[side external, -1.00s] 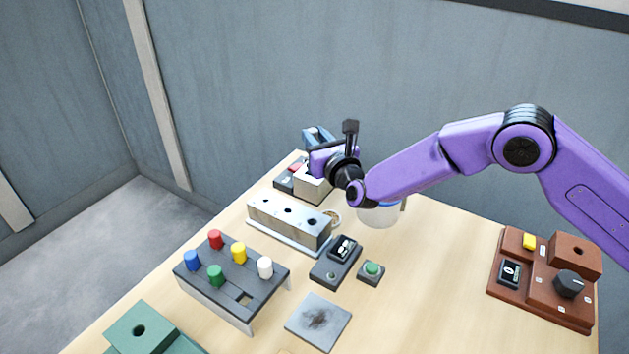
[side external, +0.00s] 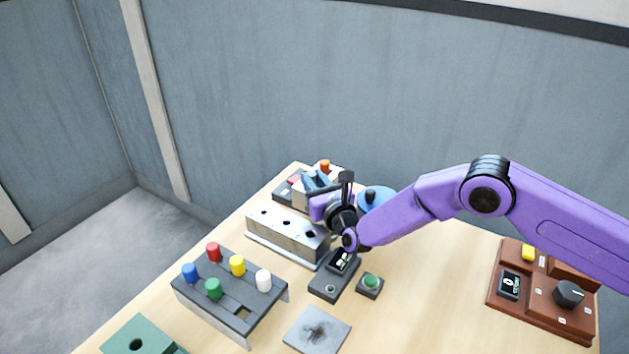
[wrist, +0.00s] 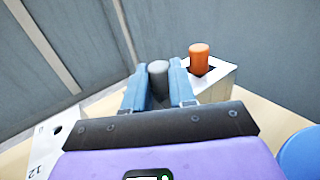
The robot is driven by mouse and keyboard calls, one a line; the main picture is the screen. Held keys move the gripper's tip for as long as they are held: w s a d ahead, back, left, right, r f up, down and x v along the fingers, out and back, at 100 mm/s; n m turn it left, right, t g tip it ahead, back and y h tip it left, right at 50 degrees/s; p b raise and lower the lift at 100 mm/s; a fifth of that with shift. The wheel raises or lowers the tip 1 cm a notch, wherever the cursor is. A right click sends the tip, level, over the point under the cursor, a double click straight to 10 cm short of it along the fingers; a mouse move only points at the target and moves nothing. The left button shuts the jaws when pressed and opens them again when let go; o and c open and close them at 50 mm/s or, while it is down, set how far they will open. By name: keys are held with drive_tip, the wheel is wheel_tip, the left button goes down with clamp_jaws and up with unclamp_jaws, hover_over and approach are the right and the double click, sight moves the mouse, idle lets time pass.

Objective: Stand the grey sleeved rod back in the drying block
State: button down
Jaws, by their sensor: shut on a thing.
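My gripper (wrist: 159,88) has its two blue fingers shut on the grey rod (wrist: 158,72), whose rounded grey top shows between the fingertips in the wrist view. The rod's lower part is hidden. In the side view my gripper (side external: 313,184) is low behind the long silver block, and I cannot make out the rod there. The silver block (side external: 285,234) has a row of holes in its top that look empty. A pale block (wrist: 220,88) with an orange-topped piece (wrist: 199,58) in it stands to the right of the fingers. I cannot tell which block is the drying block.
A blue lidded pot (side external: 376,199) stands right of my gripper. In front are a small dark display unit (side external: 335,278), a green button (side external: 370,284) and a rack (side external: 226,296) with coloured pegs. A brown control box (side external: 541,303) is at the right.

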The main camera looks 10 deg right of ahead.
drive_tip(key=c, duration=0.9)
unclamp_jaws()
drive_tip(key=shift+f, duration=0.1)
drive_tip(key=s, duration=0.4)
drive_tip(key=s+d, duration=0.1)
drive_tip(key=s, duration=0.3)
drive_tip(key=s+d, duration=0.1)
drive_tip(key=s, duration=0.2)
drive_tip(key=shift+s+d, duration=0.15)
drive_tip(key=shift+s, duration=0.25)
